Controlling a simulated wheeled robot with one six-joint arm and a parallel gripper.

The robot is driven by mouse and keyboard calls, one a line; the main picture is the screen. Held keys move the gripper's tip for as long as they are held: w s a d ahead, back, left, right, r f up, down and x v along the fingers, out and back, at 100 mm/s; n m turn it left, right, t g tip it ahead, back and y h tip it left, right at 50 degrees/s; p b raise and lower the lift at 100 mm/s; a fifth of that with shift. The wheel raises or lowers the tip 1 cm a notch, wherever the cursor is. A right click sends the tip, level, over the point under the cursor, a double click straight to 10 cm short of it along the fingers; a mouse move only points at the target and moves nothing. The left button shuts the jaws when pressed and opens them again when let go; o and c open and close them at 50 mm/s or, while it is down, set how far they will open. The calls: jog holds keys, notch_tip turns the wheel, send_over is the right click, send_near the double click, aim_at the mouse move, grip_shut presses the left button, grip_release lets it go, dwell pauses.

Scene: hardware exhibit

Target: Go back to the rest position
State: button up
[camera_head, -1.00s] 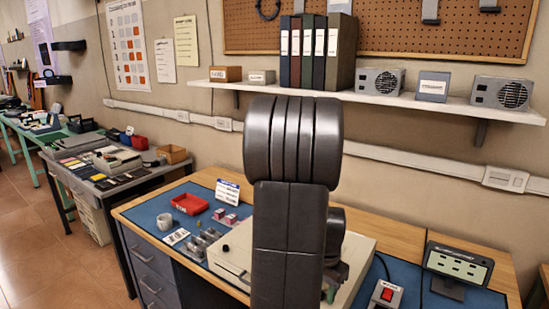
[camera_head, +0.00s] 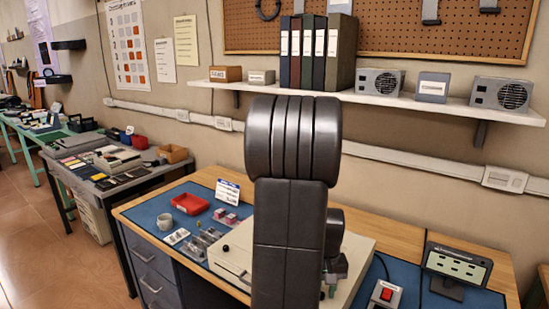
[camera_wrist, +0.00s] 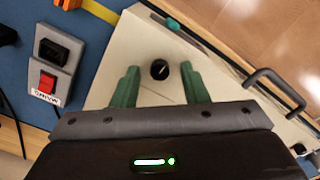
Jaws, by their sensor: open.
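My gripper (camera_wrist: 160,68) shows in the wrist view as two green fingers spread apart, with nothing between them. It is over the top of a cream-coloured box (camera_wrist: 115,60). A small black knob (camera_wrist: 160,69) on that box shows in the gap between the fingers; I cannot tell the height above it. In the head view my arm stands upright in the middle and hides part of the cream box (camera_head: 231,262). Only a bit of green of the gripper shows behind the arm there.
A switch box with a red rocker (camera_head: 386,294) and a dark panel device (camera_head: 457,266) stand right of the box. A mug (camera_head: 165,222), red tray (camera_head: 190,204) and small parts lie left. A shelf (camera_head: 440,104) with binders and boxes runs along the wall behind.

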jog(key=n, duration=0.6)
jog(key=shift+p, duration=0.4)
jog(key=shift+n, duration=0.3)
jog(key=shift+s+a, duration=0.1)
